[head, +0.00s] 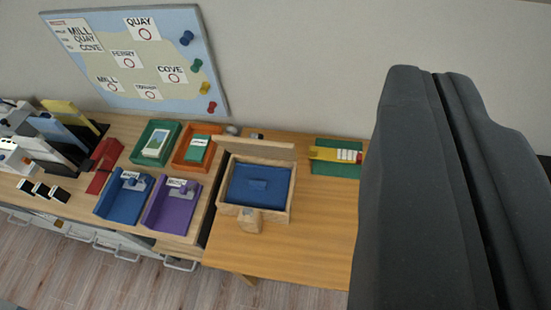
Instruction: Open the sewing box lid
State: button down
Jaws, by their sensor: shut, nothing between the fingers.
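The sewing box appears to be the pale wooden box (283,217) on the desk, near the middle of the picture. A small wooden block (250,220) sits at the front of the box. My gripper (437,73) is large and dark at the right. Its fingers are shut and empty, well to the right of the box and apart from it.
Left of the box are a purple tray (158,217), a blue tray (116,207), a green tray (144,153) and an orange tray (183,160). A green mat (338,169) with a yellow item lies right of the box. The desk (310,245) is bare in front.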

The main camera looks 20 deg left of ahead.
aim_at(250, 146)
jog(key=u, duration=0.05)
jog(key=k, duration=0.95)
jog(key=u, duration=0.7)
jog(key=i, duration=1)
jog(key=z, duration=0.1)
